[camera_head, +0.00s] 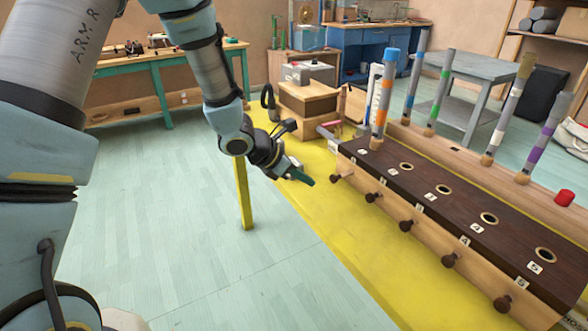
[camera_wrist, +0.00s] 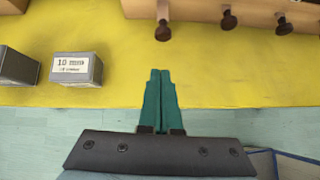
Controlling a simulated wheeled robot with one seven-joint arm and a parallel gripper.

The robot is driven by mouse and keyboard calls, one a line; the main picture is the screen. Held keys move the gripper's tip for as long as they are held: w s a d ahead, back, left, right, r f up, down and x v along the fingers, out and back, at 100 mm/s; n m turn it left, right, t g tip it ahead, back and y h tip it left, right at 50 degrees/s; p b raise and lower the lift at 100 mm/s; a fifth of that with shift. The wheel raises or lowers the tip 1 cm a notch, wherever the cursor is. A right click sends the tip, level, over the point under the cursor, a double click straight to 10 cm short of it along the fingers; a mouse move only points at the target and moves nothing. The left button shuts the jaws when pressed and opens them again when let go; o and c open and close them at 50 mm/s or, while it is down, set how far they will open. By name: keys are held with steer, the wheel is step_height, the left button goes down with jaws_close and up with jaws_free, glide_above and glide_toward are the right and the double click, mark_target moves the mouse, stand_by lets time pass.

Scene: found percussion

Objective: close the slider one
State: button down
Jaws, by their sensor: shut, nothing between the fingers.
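A long wooden block (camera_head: 440,215) with a dark top carries a row of dark round knobs along its front. The farthest knob (camera_head: 335,177), by the label that looks like 1, sticks out from the front on a pale rod; I take it as slider one. In the wrist view this knob (camera_wrist: 163,31) stands further out than the two to its right. My gripper (camera_head: 308,180) has green fingers, is shut and empty, and is apart from the knob. In the wrist view its fingertips (camera_wrist: 161,71) point at the knob across a gap of yellow surface.
An orange-and-blue tube (camera_head: 384,100) stands at the block's far end; several others stand in a rail behind. A red cylinder (camera_head: 565,198) sits on that rail. Grey boxes (camera_wrist: 75,68) lie left of my fingers. The yellow tabletop (camera_head: 330,225) before the knobs is clear.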

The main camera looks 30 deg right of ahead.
mark_target(336, 178)
steer(key=shift+s+d+f+p, duration=0.15)
steer(key=shift+d+p, duration=0.15)
steer(key=shift+d, duration=0.5)
steer(key=shift+s+d+f+p, duration=0.1)
steer(key=shift+d+f+p, duration=0.2)
steer(key=shift+d, duration=0.55)
steer(key=shift+s+d+f+p, duration=0.1)
steer(key=shift+d+p, duration=0.25)
steer(key=shift+d, duration=0.45)
steer(key=shift+d, duration=0.15)
steer(key=d+b, duration=0.1)
steer(key=d, duration=0.2)
steer(key=shift+d, duration=0.15)
steer(key=shift+r, duration=0.15)
steer(key=shift+s+d, duration=0.1)
